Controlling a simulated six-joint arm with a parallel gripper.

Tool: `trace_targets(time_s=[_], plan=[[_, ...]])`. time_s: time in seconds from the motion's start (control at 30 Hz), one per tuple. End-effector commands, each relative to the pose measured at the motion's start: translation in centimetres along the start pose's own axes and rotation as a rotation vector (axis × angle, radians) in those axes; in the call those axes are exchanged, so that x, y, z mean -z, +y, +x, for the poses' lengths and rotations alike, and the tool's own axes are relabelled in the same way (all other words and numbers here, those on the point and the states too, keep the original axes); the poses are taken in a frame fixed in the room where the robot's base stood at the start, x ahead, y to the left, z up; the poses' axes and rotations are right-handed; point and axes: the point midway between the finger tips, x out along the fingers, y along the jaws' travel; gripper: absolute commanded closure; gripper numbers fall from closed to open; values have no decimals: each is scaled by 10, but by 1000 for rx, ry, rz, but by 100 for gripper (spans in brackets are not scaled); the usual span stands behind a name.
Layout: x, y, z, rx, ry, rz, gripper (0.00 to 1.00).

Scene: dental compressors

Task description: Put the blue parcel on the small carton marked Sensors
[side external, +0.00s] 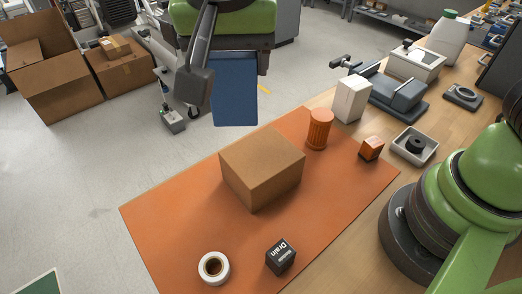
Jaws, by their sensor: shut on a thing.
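The blue parcel (236,95) is held upright in my gripper (228,86), high up at the top middle of the view. The dark fingers are shut on its two sides, and the left finger covers part of its left edge. The parcel is clear of everything below it. A plain brown carton (262,168) sits on the orange mat (175,225), below and a little to the right of the parcel in the picture. No Sensors marking shows on the carton's visible faces, and its far sides are hidden.
A white box (351,99) stands behind the jar. The mat's left part is clear.

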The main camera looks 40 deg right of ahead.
Motion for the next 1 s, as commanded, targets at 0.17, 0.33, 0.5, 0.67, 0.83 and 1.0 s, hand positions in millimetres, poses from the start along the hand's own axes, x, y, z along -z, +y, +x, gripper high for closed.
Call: trace_targets(time_s=[0.17,0.33,0.5,0.67,0.83,1.0], plan=[[8,32,-5,-39,7,97,64],[-1,38,18,-55,7,112,64],[-12,38,45,-52,7,111,64],[-18,37,60,-51,8,111,64],[-27,37,83,-51,7,111,64],[-29,37,87,-46,7,113,64]])
